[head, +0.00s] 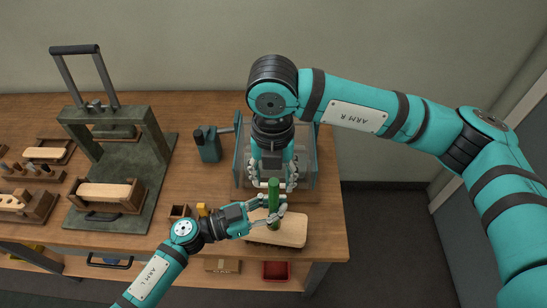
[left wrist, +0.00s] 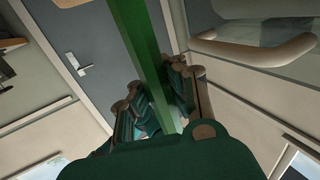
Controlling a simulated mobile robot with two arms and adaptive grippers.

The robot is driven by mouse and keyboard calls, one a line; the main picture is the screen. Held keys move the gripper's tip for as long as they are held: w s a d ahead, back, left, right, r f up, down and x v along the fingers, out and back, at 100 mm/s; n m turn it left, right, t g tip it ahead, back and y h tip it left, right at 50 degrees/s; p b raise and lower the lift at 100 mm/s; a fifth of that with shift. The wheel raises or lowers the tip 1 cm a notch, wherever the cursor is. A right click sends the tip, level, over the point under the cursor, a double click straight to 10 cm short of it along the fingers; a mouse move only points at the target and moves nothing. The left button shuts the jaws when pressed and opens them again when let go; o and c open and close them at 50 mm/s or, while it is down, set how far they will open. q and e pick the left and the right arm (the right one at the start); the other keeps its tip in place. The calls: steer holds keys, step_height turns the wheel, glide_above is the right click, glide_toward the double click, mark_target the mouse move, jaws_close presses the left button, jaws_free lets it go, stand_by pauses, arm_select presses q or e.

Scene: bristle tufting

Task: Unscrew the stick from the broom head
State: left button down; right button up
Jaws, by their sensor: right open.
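The green stick (head: 273,197) stands upright on the pale wooden broom head (head: 290,231), which lies near the table's front right edge. The stick's foot at the broom head is partly hidden by my left gripper. My left gripper (head: 275,210) comes in from the left, low on the stick, with its fingers around it. In the left wrist view the green stick (left wrist: 152,55) runs between the fingers (left wrist: 165,105), which appear to touch both sides. My right gripper (head: 273,186) points down from above, open, with its fingers on either side of the stick's top.
A clear-walled box (head: 308,160) stands behind the stick. A dark green press (head: 118,135) with a wooden block is at left, with wooden trays (head: 40,152) beyond it. A small teal device (head: 208,145) and a yellow piece (head: 202,209) are nearby. A red bin (head: 276,270) sits below.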

mark_target(274, 193)
step_height(274, 193, up, 4)
steer(key=m, duration=0.8)
steer(key=shift+f, duration=0.1)
steer(key=m, duration=0.2)
steer(key=r+m, duration=0.2)
steer(key=m, duration=0.1)
steer(key=shift+s+m, duration=0.1)
steer(key=shift+m, duration=0.2)
step_height(274, 193, down, 12)
steer(key=shift+d, duration=0.1)
jaws_close()
